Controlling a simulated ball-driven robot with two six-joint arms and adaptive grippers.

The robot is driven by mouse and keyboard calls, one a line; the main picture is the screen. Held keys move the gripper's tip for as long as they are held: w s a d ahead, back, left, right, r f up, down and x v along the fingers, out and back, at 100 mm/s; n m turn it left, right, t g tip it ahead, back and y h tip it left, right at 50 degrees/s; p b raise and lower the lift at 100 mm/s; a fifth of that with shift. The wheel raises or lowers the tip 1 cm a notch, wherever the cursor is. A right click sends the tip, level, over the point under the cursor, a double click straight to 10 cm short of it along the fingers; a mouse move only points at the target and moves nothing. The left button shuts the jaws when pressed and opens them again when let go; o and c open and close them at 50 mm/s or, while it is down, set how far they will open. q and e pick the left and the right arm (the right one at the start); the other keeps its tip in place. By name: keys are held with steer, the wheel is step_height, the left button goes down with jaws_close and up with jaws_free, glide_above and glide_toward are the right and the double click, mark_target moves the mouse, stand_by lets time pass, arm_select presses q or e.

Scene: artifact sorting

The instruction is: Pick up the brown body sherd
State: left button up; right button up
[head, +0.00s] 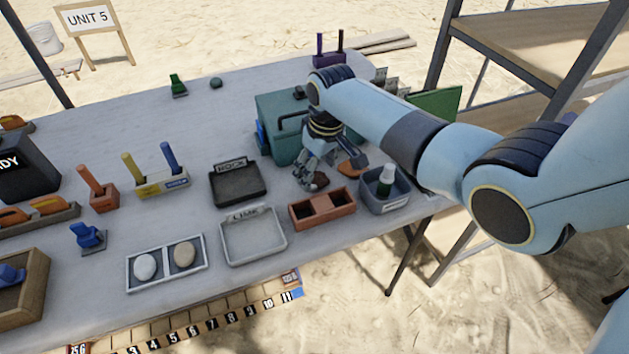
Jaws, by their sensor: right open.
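My right gripper (313,178) is open and points down at the table, in front of the teal case. A dark brown sherd (319,181) lies on the table at its fingertips, partly hidden by the fingers. I cannot tell whether the fingers touch it. A lighter orange-brown sherd (352,168) lies just right of the gripper, partly covered by my arm. My left gripper is not in view.
The teal case (275,112) stands close behind the gripper. A reddish two-part box (323,208) and a grey bin with a bottle (388,203) stand in front. A dark tray (238,185) and a pale tray (253,236) lie left. The table's back left is mostly clear.

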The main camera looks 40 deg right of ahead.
steer(key=shift+w+f, duration=0.2)
steer(key=shift+f, duration=0.95)
steer(key=c, duration=1)
steer(key=shift+o, duration=0.2)
steer(key=shift+r, duration=0.1)
